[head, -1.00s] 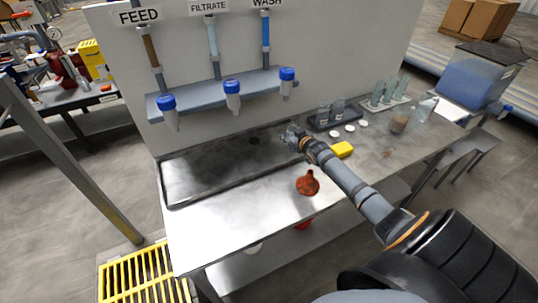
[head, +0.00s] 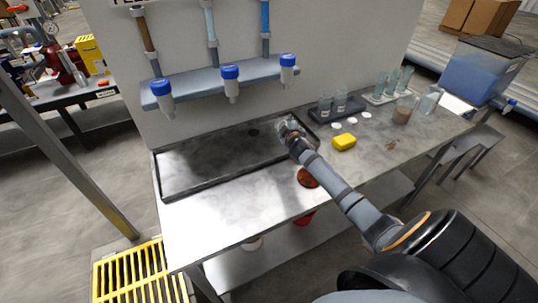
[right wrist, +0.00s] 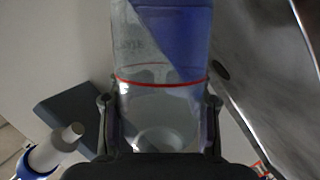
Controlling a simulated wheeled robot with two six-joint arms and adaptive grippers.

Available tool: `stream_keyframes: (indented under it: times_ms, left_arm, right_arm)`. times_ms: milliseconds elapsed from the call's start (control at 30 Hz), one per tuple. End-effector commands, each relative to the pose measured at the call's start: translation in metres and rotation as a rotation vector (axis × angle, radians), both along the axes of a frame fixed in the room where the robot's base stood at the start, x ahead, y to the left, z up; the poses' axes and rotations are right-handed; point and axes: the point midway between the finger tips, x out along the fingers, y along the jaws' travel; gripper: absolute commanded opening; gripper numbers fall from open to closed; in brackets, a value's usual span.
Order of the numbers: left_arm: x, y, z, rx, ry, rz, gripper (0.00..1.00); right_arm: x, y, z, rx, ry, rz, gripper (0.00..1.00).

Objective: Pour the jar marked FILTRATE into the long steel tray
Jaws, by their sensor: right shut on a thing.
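The long steel tray (head: 175,189) lies along the back of the steel bench, below the shelf, and looks empty. My right gripper (head: 287,127) is above the tray's right end in the head view. In the right wrist view my right gripper (right wrist: 160,115) is shut around a clear jar (right wrist: 165,55) with a red band. The jar looks partly filled with clear liquid near the band; its marking is not readable here. The held jar is hard to make out in the head view. My left gripper is not in view.
Several blue-capped filter units (head: 230,82) hang on the wall shelf above the tray. A yellow sponge (head: 344,142), white caps (head: 351,120) and a dark rack with jars (head: 322,115) stand right. The bench's front left is clear.

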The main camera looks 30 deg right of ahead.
Motion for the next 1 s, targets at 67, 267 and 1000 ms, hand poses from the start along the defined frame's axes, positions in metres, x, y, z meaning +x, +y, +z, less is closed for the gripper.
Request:
stream_keyframes:
  times_ms: [67,267,1000]
  left_arm:
    - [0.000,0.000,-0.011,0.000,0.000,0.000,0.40]
    - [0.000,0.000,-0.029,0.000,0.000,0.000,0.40]
    - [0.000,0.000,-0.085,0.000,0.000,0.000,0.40]
  right_arm:
    - [0.000,-0.001,-0.006,-0.046,0.012,0.000,0.00]
    - [-0.001,-0.003,-0.012,-0.170,0.046,0.000,0.00]
    - [0.002,0.006,-0.036,-0.499,0.137,0.001,0.00]
